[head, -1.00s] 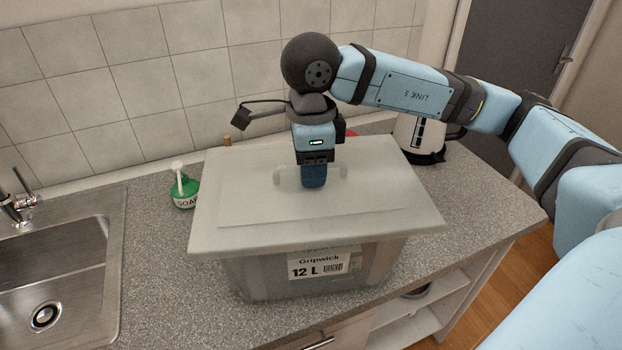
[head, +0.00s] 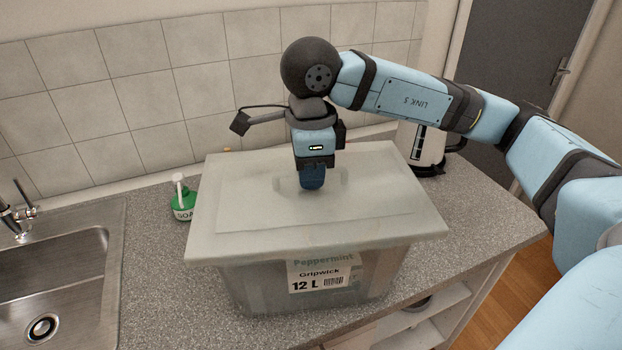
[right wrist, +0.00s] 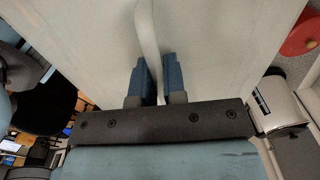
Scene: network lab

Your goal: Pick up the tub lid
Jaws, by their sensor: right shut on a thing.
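The tub lid (head: 240,235) is a pale, translucent rectangular panel with a raised handle (head: 338,180) in its middle. It is above a clear tub (head: 255,290) with a white label reading "Peppermint Gripwick 12 L". My right gripper (head: 312,183) points straight down at the lid's middle and is shut on the handle. In the right wrist view, the blue fingers (right wrist: 156,82) sit on both sides of the pale handle bar (right wrist: 148,30). The lid looks level and a little raised over the tub; its gap to the rim is hard to see. My left gripper is not in view.
A green soap bottle (head: 183,205) stands left of the tub, beside the sink (head: 70,270). A kettle (head: 425,150) stands behind right. A red thing (right wrist: 298,38) shows in the right wrist view. The tiled wall is close behind. Bare counter (head: 150,260) lies left of the tub.

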